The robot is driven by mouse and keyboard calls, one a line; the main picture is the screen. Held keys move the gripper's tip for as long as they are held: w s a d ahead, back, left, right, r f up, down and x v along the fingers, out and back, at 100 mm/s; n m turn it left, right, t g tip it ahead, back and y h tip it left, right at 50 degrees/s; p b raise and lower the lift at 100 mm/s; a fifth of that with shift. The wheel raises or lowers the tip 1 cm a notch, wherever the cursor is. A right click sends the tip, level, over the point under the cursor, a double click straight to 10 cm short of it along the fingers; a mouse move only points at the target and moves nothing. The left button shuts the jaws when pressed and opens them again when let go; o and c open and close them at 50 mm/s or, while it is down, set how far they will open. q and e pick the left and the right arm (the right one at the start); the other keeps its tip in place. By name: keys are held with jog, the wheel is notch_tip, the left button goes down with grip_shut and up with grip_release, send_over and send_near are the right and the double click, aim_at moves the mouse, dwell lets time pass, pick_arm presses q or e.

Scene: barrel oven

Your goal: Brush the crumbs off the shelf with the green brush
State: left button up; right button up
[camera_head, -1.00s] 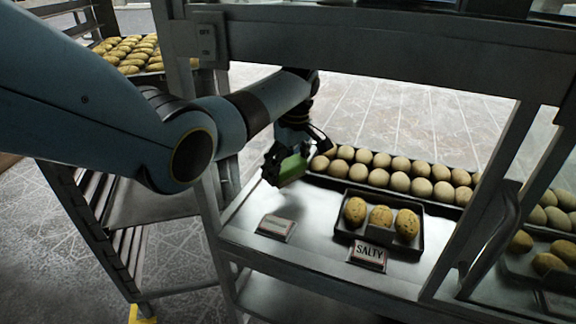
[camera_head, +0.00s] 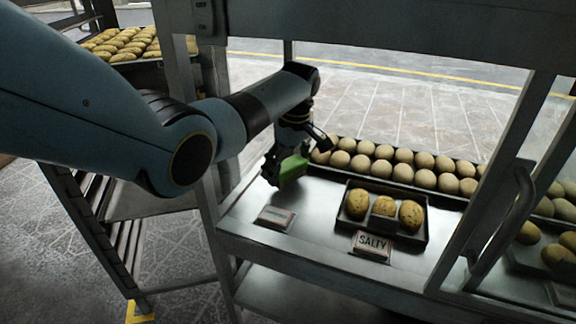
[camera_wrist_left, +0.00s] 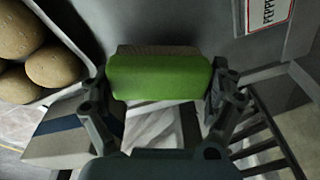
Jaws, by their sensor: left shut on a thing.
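The green brush (camera_head: 290,170) is in my left gripper (camera_head: 281,172), over the left end of the metal shelf (camera_head: 312,212). The left wrist view shows its green back (camera_wrist_left: 160,78) between the fingers of the left gripper (camera_wrist_left: 160,105), with brownish bristles facing the shelf surface (camera_wrist_left: 180,22). I cannot tell whether the bristles touch the shelf. No crumbs can be made out on the shelf; they may be too small or hidden by the gripper. My right gripper is not in view.
Another card (camera_head: 276,217) lies below the brush. A long tray of round buns (camera_head: 402,172) runs behind. A rack with loaves (camera_head: 122,43) stands left.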

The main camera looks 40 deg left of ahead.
pick_arm(q)
jog(key=shift+f, duration=0.55)
jog(key=shift+f+b, duration=0.4)
jog(key=shift+b, duration=0.05)
jog(key=shift+s+a+r+p, duration=0.15)
jog(key=shift+a+p, duration=0.15)
jog(key=shift+a, duration=0.35)
jog(key=shift+s+a+r+p, duration=0.15)
jog(key=shift+a+p, duration=0.1)
jog(key=shift+a, duration=0.35)
jog(key=shift+s+a+f, duration=0.15)
jog(key=shift+a, duration=0.55)
jog(key=shift+f+p, duration=0.1)
jog(key=shift+p, duration=0.2)
jog(key=shift+d, duration=0.1)
